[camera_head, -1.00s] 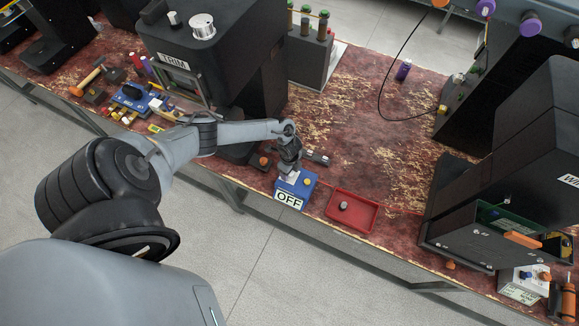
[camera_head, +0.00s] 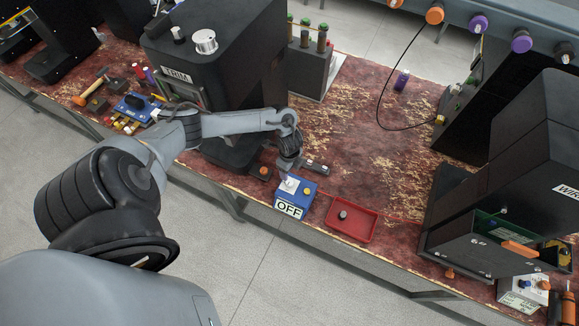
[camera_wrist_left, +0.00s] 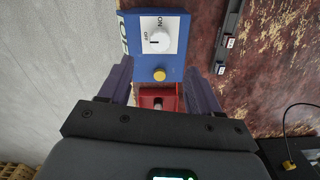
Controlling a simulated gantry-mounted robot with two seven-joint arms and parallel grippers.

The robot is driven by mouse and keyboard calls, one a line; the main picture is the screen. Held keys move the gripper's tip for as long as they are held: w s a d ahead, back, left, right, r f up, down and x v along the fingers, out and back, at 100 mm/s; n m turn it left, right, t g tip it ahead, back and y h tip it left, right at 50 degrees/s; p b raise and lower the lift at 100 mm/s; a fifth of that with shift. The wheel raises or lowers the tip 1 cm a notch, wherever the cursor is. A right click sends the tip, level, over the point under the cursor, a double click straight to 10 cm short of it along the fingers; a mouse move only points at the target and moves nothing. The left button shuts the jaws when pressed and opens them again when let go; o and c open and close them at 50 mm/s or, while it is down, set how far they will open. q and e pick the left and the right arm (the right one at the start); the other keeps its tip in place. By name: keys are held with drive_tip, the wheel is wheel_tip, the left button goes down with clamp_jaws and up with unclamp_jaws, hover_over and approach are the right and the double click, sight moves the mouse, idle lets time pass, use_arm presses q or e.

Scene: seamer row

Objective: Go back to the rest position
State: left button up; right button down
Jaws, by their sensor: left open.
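My left gripper (camera_head: 289,163) is above the front edge of the bench, just over the blue switch box (camera_head: 305,196). In the left wrist view its two fingers (camera_wrist_left: 160,85) are apart with nothing between them. The box also shows ahead of the fingers (camera_wrist_left: 175,62), with a white knob (camera_wrist_left: 159,40) on a white ON/OFF plate and a yellow button (camera_wrist_left: 159,74). The knob's dark mark is on the side by the word OFF. An OFF sign (camera_head: 289,209) is on the box's front. The fingers look clear of the knob. My right gripper is not in view.
A red tray (camera_head: 371,234) holding a small grey piece is right of the box. The black TRIM machine (camera_head: 235,75) stands behind my left forearm. Another black machine (camera_head: 520,150) stands at right. The bench middle is mostly clear, with a black cable (camera_head: 378,100) farther back.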

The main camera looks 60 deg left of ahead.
use_arm(q)
drive_tip(key=shift+r, duration=0.45)
